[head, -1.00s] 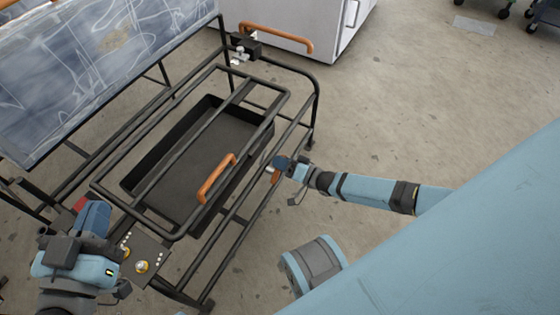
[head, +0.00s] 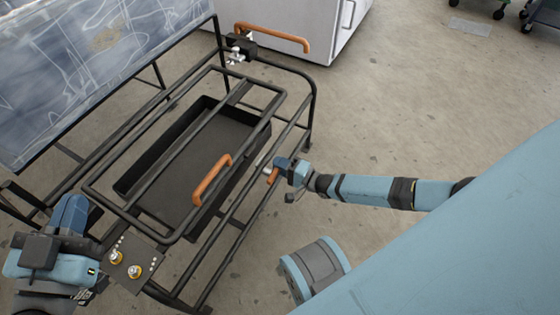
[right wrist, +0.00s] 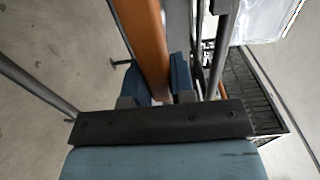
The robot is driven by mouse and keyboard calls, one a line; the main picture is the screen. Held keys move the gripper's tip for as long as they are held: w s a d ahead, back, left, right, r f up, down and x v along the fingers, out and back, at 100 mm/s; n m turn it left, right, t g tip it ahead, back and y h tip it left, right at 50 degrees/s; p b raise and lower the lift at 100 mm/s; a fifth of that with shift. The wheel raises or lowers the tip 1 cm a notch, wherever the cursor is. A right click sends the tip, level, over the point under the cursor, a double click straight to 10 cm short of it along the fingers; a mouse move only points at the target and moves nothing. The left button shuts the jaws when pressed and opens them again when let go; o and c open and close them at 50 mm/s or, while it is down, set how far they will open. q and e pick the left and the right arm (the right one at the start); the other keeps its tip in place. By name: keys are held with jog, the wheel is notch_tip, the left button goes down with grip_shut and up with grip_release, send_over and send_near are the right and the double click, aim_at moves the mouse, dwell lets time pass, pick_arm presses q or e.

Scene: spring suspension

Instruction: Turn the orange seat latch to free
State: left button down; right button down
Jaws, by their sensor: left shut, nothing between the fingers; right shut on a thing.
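The orange latch (head: 272,176) is a short bar at the right side of the black tube frame. My right gripper (head: 279,168) is shut on it from the right. In the right wrist view the orange latch (right wrist: 148,40) runs up from between the blue fingers of my right gripper (right wrist: 158,95). Its far end leaves the picture at the top. My left gripper (head: 72,212) is shut and empty, above the left front part of the frame, beside the knob panel. Its fingertips are hard to make out.
An orange handle (head: 212,179) sits on the seat frame above a black tray (head: 128,183). Another orange bar (head: 272,36) is at the back. The panel (head: 145,255) with brass knobs lies by my left gripper. A white cabinet (head: 335,45) stands behind.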

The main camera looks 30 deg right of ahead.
pick_arm(q)
jog(key=shift+a+f, duration=0.1)
dwell(0.3)
pick_arm(e)
jog(key=c, duration=1)
grip_release()
jog(key=shift+o, duration=0.2)
jog(key=shift+s+d, duration=0.1)
jog(key=shift+s, duration=0.15)
pick_arm(q)
jog(key=shift+s+d+f+n+g+y+p, duration=0.25)
jog(key=shift+s+d+n+g+p, duration=0.2)
jog(key=shift+n+p, duration=0.5)
jog(key=shift+s+d+f+n+g+y+p, duration=0.3)
jog(key=shift+s+n+p, duration=0.25)
jog(key=shift+p, duration=0.75)
pick_arm(e)
jog(key=v, duration=1.3)
jog(key=shift+d, duration=0.15)
pick_arm(q)
jog(key=shift+r, duration=0.3)
pick_arm(e)
jog(key=shift+s, duration=0.1)
